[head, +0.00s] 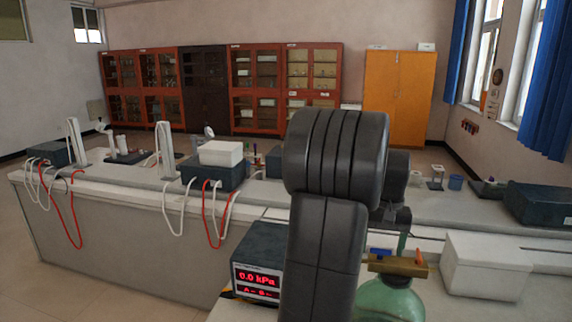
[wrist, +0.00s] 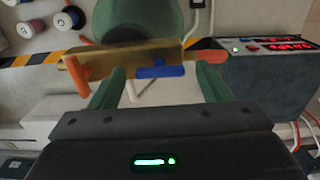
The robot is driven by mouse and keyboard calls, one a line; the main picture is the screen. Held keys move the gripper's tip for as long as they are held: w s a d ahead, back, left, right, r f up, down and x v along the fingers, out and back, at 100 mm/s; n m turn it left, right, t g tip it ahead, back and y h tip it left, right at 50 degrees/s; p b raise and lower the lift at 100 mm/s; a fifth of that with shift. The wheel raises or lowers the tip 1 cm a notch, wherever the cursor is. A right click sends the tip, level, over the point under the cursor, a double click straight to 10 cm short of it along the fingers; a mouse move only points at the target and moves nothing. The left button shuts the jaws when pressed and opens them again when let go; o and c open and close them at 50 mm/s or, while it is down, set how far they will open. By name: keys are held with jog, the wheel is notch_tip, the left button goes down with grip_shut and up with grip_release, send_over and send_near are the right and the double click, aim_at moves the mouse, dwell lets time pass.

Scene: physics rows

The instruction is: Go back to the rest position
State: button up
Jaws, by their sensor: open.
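My gripper (wrist: 160,72) is open, with its two green fingers apart in the wrist view. A brass valve block (wrist: 130,62) lies across the view in front of the fingertips, and I cannot tell the exact gap to it. The block has an orange handle (wrist: 76,76) and a blue handle (wrist: 160,71). In the head view the block (head: 398,265) sits on top of a green rounded vessel (head: 390,300), with the blue handle (head: 380,252) at left and an orange one (head: 420,258) at right. My black arm hides part of the vessel and most of the gripper there.
A pressure meter (head: 257,270) reading 0.0 kPa stands left of the vessel. A white box (head: 485,265) stands to the right on the same bench. Another bench (head: 120,215) behind carries boxes, stands and hanging red and white cables. Cabinets line the far wall.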

jog(key=shift+r, duration=0.1)
notch_tip(320, 180, up, 14)
jog(key=b, duration=0.1)
notch_tip(320, 180, down, 14)
jog(key=shift+f+p, duration=0.1)
jog(key=shift+p, duration=0.5)
jog(key=shift+m, duration=0.3)
jog(key=m, duration=0.3)
jog(key=shift+m+b, duration=0.3)
jog(key=shift+m, duration=0.1)
jog(key=m+b, duration=0.1)
jog(key=m, duration=0.3)
jog(key=shift+m, duration=0.3)
jog(key=m+b, duration=0.2)
jog(key=m, duration=0.2)
jog(key=shift+m, duration=0.3)
jog(key=shift+m+b, duration=1.35)
jog(key=shift+m, duration=0.85)
jog(key=shift+a, duration=0.1)
